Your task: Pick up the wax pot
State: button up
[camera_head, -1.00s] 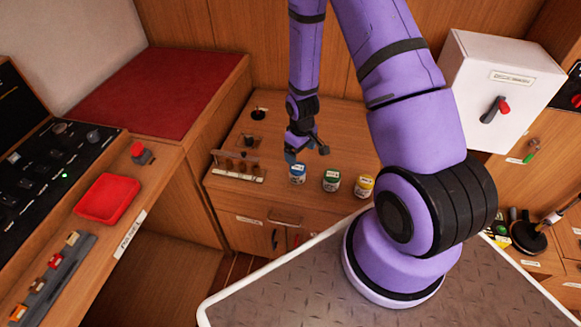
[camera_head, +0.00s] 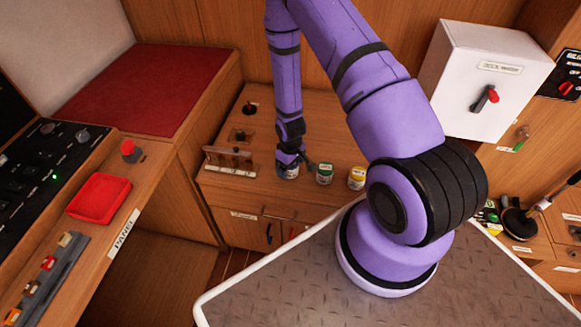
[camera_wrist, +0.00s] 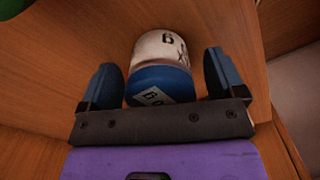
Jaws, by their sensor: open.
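A small white pot with a blue lid (camera_wrist: 158,85) lies between the two fingers of my gripper (camera_wrist: 160,64) in the wrist view. Its label is only partly readable, so I cannot confirm that it says wax. The fingers are open, one on each side of the pot, with a visible gap at each side. In the head view my gripper (camera_head: 292,164) is down over this pot (camera_head: 289,174) and hides most of it. A green-lidded pot (camera_head: 324,174) and a yellow-lidded pot (camera_head: 356,178) stand in a row to its right.
A small wooden rack (camera_head: 229,160) stands on the wooden counter left of my gripper. A white switch box (camera_head: 480,80) is at the right, and a red tray (camera_head: 100,195) is on the left bench.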

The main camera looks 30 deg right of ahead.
jog(key=shift+f, duration=0.5)
jog(key=c, duration=1.1)
jog(key=shift+o, duration=0.2)
jog(key=shift+r, duration=0.15)
